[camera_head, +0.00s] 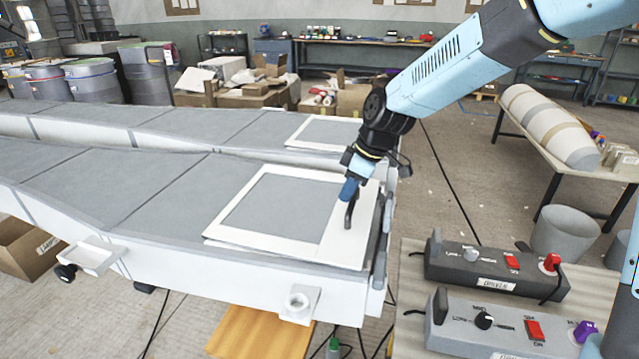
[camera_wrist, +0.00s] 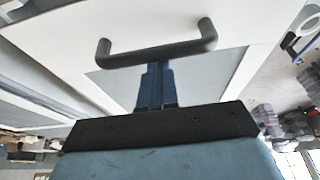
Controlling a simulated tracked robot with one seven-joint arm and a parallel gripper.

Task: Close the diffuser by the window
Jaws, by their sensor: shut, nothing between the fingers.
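A white frame panel (camera_head: 235,198) with a grey window lies nearly flat on the right end of the near grey-and-white mould (camera_head: 150,190). A dark bar handle (camera_head: 349,214) stands on its right side and crosses the top of the wrist view (camera_wrist: 155,52). My gripper (camera_head: 347,192), with blue fingers together (camera_wrist: 156,72), is right at the handle; whether they touch it I cannot tell. A second, similar panel (camera_head: 300,134) lies on the far mould (camera_head: 200,125). Which panel is the diffuser by the window I cannot tell.
Two control boxes (camera_head: 490,272) (camera_head: 505,325) with knobs and red switches stand on a bench at the lower right. A wrapped mould (camera_head: 550,125) lies on a table at the right. Cardboard boxes (camera_head: 265,92) and drums (camera_head: 92,82) stand behind.

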